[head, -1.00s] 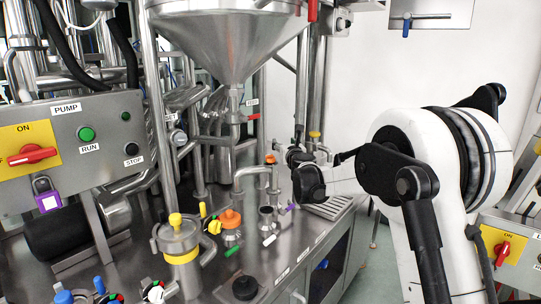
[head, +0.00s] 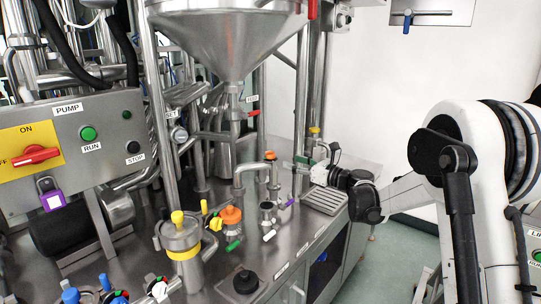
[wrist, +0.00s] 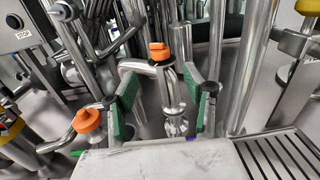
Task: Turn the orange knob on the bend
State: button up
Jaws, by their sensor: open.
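The orange knob (head: 270,155) sits on top of the bend (head: 245,168), a bent steel pipe on the steel worktop. In the wrist view the knob (wrist: 159,51) stands beyond my gripper (wrist: 168,88), near the middle of the picture. The green-padded fingers are spread, with the bend's downward leg showing between them. My gripper (head: 303,163) is open and empty, just right of the bend in the head view. The fingers appear apart from the knob.
A second, larger orange cap (head: 231,217) sits on a fitting to the front left, also in the wrist view (wrist: 86,120). A steel funnel (head: 228,40) hangs above. A slotted drain tray (head: 325,199) lies below my gripper. Upright pipes stand close behind.

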aim_at(274, 156)
jog(key=x, duration=1.1)
jog(key=shift+w+a, duration=0.1)
jog(key=shift+c, duration=0.5)
grip_shut()
